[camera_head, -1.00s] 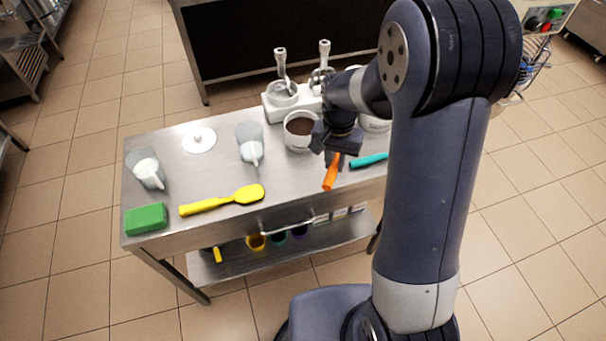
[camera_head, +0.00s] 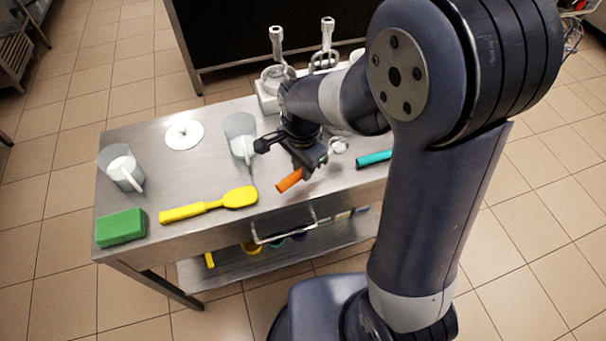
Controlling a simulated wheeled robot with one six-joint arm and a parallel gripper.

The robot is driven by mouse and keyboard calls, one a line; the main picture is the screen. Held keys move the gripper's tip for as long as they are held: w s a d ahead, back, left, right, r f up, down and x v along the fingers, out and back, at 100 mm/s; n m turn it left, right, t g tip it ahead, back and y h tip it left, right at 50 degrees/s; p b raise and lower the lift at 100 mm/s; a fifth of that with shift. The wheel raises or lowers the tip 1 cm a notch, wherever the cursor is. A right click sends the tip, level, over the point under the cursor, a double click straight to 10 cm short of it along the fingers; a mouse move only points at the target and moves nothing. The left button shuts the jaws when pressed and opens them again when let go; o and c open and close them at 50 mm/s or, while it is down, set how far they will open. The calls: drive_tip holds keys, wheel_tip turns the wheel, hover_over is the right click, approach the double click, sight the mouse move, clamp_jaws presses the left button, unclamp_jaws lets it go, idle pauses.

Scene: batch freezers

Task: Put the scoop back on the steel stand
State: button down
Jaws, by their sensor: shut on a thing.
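My gripper (camera_head: 308,164) is over the front part of the steel table, shut on the orange-handled scoop. The orange handle (camera_head: 289,181) sticks out of the jaws to the lower left. A small round silvery part (camera_head: 338,146), apparently the scoop's head, shows on the other side of the jaws. The pale stand (camera_head: 266,100) is at the back of the table, behind my gripper, with two upright metal-handled tools (camera_head: 277,45) on it. My arm hides its right part.
On the table (camera_head: 160,147) are a yellow spatula (camera_head: 210,205), a green sponge (camera_head: 121,228), a white lid (camera_head: 184,133), two clear jugs (camera_head: 122,168) (camera_head: 241,136) and a teal handle (camera_head: 374,159). A front rail (camera_head: 285,235) and lower shelf lie below.

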drive_tip(key=shift+f, duration=1.85)
drive_tip(key=shift+f, duration=0.2)
drive_tip(key=c, duration=1.3)
unclamp_jaws()
wheel_tip(320, 180, up, 12)
drive_tip(key=shift+r+p, duration=0.25)
drive_tip(key=shift+p, duration=0.1)
